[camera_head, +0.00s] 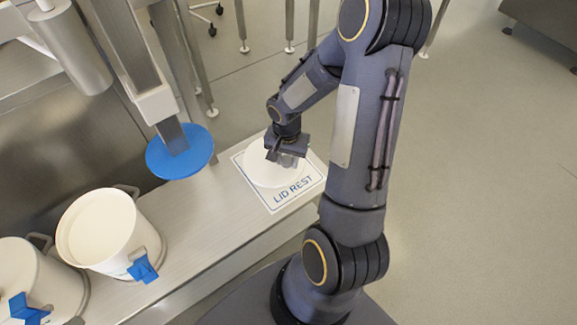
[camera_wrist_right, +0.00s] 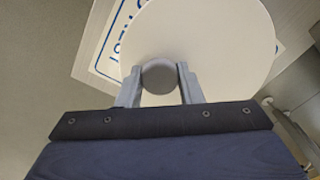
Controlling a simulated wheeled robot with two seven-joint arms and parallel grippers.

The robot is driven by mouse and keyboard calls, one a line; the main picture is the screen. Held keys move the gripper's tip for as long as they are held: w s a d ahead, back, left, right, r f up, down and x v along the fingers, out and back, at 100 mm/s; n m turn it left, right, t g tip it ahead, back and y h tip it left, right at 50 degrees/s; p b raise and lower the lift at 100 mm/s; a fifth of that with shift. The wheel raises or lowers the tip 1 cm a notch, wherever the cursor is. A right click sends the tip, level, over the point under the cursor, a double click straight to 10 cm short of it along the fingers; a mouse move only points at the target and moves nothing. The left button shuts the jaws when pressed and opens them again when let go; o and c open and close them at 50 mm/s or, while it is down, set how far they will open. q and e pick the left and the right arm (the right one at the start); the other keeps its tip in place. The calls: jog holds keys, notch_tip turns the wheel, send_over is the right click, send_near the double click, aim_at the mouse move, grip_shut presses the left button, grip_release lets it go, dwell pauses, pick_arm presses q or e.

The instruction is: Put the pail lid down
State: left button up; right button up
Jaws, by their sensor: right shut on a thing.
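The white round pail lid (camera_head: 262,172) is at the LID REST mat (camera_head: 287,201) on the bench, covering much of the mat. I cannot tell whether it touches the mat or hovers just above it. My right gripper (camera_head: 286,160) is over the lid, shut on its grey knob. In the right wrist view the lid (camera_wrist_right: 215,40) fills the top middle, and the two fingers of my right gripper (camera_wrist_right: 159,82) close on the round knob (camera_wrist_right: 159,77) from both sides. Part of the mat's blue lettering shows beside the lid. My left gripper is not in view.
An open white pail (camera_head: 98,228) with a blue clip (camera_head: 142,268) stands on the bench (camera_head: 205,215) to the left. Another white pail (camera_head: 30,275) is at the lower left edge. A blue disc (camera_head: 180,155) on a machine's post hangs behind, left of the mat.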

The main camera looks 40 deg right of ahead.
jog(key=shift+w+d+f, duration=0.15)
jog(key=shift+d+f, duration=0.25)
jog(key=shift+f, duration=0.15)
notch_tip(320, 180, down, 3)
jog(key=shift+f+b, duration=0.1)
jog(key=shift+b, duration=0.7)
jog(key=shift+f, duration=0.15)
jog(key=o, duration=1)
